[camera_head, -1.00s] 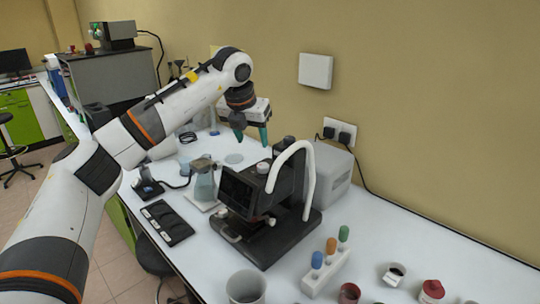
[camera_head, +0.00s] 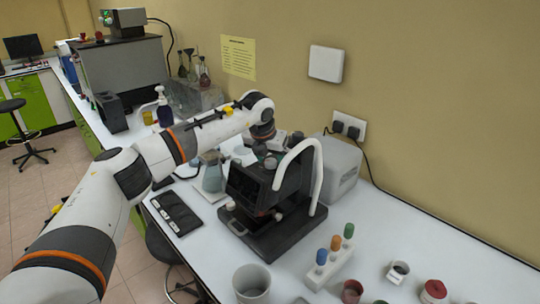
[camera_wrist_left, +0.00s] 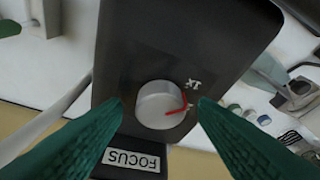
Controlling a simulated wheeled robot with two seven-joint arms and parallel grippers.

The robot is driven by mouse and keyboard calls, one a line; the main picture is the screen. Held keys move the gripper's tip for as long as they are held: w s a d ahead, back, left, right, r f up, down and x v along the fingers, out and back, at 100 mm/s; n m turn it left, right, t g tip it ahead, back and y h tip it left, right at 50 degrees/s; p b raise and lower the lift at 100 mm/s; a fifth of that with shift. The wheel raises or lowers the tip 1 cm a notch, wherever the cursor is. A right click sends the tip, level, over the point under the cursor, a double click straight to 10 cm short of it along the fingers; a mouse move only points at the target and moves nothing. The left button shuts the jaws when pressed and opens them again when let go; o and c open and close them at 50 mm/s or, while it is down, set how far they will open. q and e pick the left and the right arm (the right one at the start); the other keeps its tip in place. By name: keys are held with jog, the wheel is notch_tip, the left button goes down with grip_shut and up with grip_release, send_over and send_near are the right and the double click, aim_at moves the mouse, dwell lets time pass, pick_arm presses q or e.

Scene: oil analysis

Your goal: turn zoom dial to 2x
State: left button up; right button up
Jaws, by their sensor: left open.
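The black microscope (camera_head: 262,195) stands on the white bench in the head view, with a small round knob on top of its head. My left gripper (camera_head: 268,150) is above this top part, its fingers small and partly hidden there. In the left wrist view, a silver round dial (camera_wrist_left: 158,104) with a red mark sits on the black housing (camera_wrist_left: 200,45). A "1X" marking is beside it, and a "FOCUS" label is below it. The open green fingers of my left gripper (camera_wrist_left: 161,103) are on either side of the dial, apparently with gaps. My right gripper is not in view.
A grey box (camera_head: 340,168) stands behind the microscope and a white curved tube arches over it. A flask (camera_head: 213,175) is to its left. A rack with coloured-cap tubes (camera_head: 330,262) and a cup (camera_head: 251,284) are in front. A black tray (camera_head: 177,213) lies at the left.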

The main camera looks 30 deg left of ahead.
pick_arm(q)
jog(key=shift+f, duration=0.15)
jog(key=c, duration=1)
jog(key=shift+o, duration=0.2)
jog(key=shift+m, duration=0.3)
jog(key=shift+a+m+h+b, duration=0.1)
jog(key=shift+m+h+b, duration=0.25)
jog(key=shift+m, duration=0.25)
jog(key=shift+w+m+h, duration=0.1)
jog(key=shift+m+h, duration=0.25)
jog(key=shift+m, duration=0.45)
jog(key=m, duration=0.2)
jog(key=shift+a+m+h, duration=0.1)
jog(key=shift+m+h, duration=0.2)
jog(key=shift+h, duration=0.1)
jog(key=shift+m+g+h, duration=0.6)
jog(key=shift+m, duration=1.2)
jog(key=shift+a, duration=0.1)
